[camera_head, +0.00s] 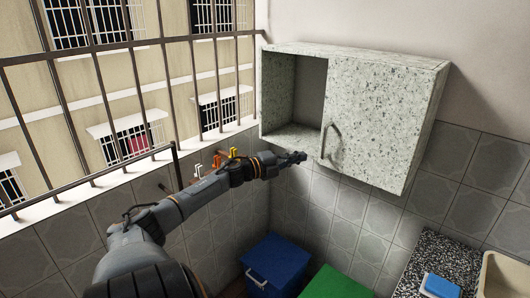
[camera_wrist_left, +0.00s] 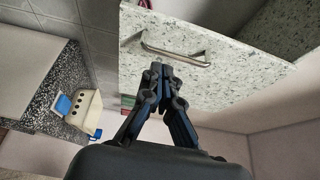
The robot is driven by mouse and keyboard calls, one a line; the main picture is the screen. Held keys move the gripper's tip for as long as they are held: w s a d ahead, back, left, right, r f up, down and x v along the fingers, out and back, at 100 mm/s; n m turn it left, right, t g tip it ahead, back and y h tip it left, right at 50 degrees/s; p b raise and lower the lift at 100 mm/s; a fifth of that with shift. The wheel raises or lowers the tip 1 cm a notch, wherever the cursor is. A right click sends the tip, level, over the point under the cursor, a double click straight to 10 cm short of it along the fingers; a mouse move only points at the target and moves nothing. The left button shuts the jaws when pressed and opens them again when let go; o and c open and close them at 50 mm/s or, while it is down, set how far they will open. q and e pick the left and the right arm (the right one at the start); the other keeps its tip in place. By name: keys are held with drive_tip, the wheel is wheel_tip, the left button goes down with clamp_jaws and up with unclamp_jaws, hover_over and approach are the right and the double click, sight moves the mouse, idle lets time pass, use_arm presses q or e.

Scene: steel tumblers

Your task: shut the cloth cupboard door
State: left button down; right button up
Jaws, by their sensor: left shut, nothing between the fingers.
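The cupboard (camera_head: 393,56) is a pale speckled box on the wall. Its left part is open and shows a dark inside. Its door (camera_head: 385,115) covers the right part and looks flush or nearly so; I cannot tell whether a small gap remains. A metal handle (camera_head: 327,139) is at the door's left edge. My left gripper (camera_head: 302,157) is shut and empty, just left of the handle and near the cupboard's lower edge. In the left wrist view the gripper (camera_wrist_left: 160,70) points towards the door (camera_wrist_left: 215,85) and its handle (camera_wrist_left: 175,54); contact is unclear. My right gripper is out of view.
A barred window (camera_head: 120,90) is on the left, with colourful hooks (camera_head: 215,160) below it. A blue bin (camera_head: 275,265) and a green object (camera_head: 335,283) stand below. A speckled counter (camera_head: 445,262) with a blue item (camera_head: 441,285) is at the lower right.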

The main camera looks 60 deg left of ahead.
use_arm(q)
drive_tip(key=s+a+b, duration=0.1)
drive_tip(key=s+a, duration=0.4)
drive_tip(key=s, duration=0.2)
drive_tip(key=shift+f, duration=0.4)
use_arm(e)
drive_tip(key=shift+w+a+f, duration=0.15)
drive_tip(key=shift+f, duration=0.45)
use_arm(q)
drive_tip(key=shift+d, duration=0.1)
